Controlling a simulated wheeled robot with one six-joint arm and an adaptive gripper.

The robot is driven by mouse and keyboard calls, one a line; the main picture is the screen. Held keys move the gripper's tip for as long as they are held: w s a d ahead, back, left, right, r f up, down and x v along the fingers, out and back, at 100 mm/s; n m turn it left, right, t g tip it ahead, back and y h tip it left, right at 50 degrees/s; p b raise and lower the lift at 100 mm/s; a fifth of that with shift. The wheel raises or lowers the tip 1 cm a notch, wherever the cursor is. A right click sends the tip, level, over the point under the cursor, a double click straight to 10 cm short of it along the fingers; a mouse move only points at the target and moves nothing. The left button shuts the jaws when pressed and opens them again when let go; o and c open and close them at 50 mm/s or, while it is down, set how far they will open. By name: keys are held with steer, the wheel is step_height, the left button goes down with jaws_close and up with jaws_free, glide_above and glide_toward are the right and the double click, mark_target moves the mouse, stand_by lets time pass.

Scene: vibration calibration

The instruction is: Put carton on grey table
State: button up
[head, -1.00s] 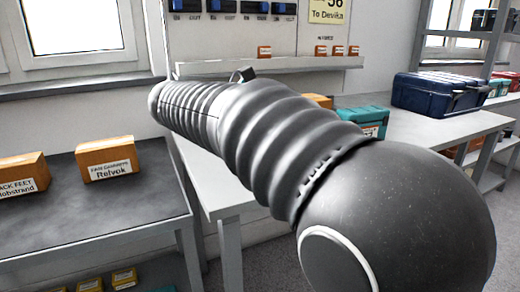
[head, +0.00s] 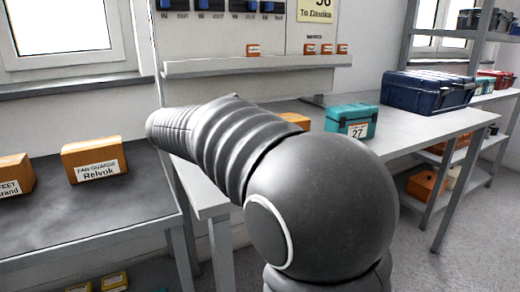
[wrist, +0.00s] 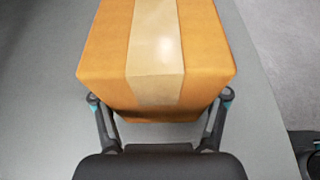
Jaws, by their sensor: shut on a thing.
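An orange carton (wrist: 205,50) with a strip of pale tape along it fills the upper middle of the wrist view. My gripper (wrist: 160,97) is shut on it, with one finger at each side of its near end. Below the carton is a plain grey tabletop (wrist: 50,120); I cannot tell whether the carton touches it. In the head view a light grey table (head: 400,128) runs behind my arm. My arm hides my gripper there. A bit of orange box (head: 295,119) shows just past the arm; I cannot tell if it is the held carton.
A teal box marked 27 (head: 350,122) and a dark blue case (head: 428,92) stand on the light grey table. A darker table (head: 90,215) at left bears orange cartons, one labelled Relvok (head: 95,160). A wall shelf (head: 250,66) holds small orange boxes.

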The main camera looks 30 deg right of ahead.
steer(key=o, duration=1.7)
steer(key=p+v, duration=0.1)
steer(key=v, duration=1.1)
steer(key=shift+s+p, duration=0.1)
steer(key=shift+p, duration=0.25)
